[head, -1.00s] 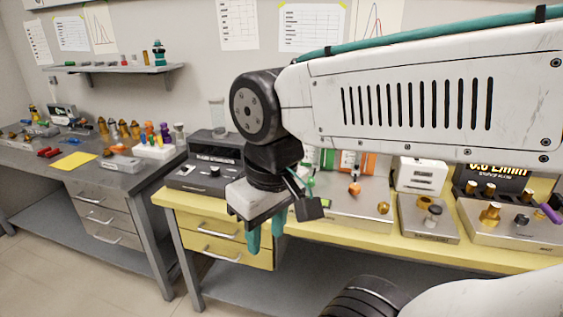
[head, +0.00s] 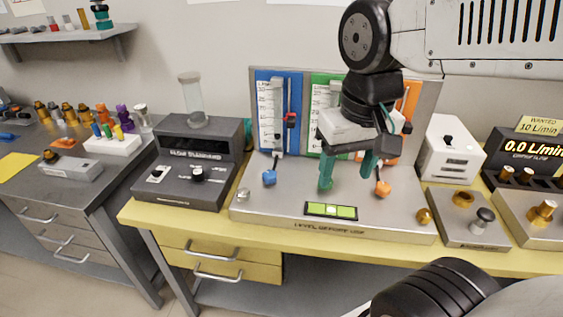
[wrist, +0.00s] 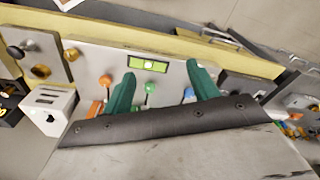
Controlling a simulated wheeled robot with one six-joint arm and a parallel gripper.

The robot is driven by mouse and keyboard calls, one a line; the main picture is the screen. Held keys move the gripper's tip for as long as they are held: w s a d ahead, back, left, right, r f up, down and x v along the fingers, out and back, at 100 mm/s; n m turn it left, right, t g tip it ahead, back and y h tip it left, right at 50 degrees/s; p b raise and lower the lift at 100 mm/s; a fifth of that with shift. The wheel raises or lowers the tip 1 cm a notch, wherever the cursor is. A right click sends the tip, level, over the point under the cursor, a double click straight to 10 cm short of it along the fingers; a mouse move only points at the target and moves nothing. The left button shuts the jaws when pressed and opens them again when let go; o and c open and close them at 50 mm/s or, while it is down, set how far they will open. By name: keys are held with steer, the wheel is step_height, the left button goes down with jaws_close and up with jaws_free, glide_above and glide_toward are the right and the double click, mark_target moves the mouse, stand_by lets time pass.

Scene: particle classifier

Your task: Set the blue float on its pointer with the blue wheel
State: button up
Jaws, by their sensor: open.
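The blue wheel (head: 269,177) is a small blue knob at the front left of the gauge stand, below the blue panel (head: 264,122). It also shows in the wrist view (wrist: 189,92), near one finger. The blue panel has a white scale, a clear tube and a red pointer (head: 290,120). I cannot make out the blue float or its height. My gripper (head: 348,174) is open and empty, in front of the green and orange panels, to the right of the blue wheel. Its teal fingers (wrist: 161,70) point toward the stand in the wrist view.
The orange wheel (head: 383,188) is right of my gripper; the green wheel (wrist: 150,88) shows between the fingers in the wrist view. A green level (head: 331,210) lies at the stand's front. A dark grey instrument (head: 199,165) stands left; a white box (head: 452,147) stands right.

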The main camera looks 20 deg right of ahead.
steer(key=w+a+f+m, duration=0.1)
steer(key=w+m, duration=0.2)
steer(key=w, duration=0.4)
steer(key=w+f+m, duration=0.2)
steer(key=w, duration=0.5)
steer(key=m+g, duration=0.1)
steer(key=m, duration=0.4)
glide_toward(270, 173)
steer(key=shift+f, duration=0.15)
steer(key=shift+w+f, duration=0.1)
steer(key=shift+f, duration=0.2)
steer(key=shift+m, duration=0.3)
step_height(270, 173, down, 8)
steer(key=shift+r, duration=0.2)
steer(key=c, duration=1)
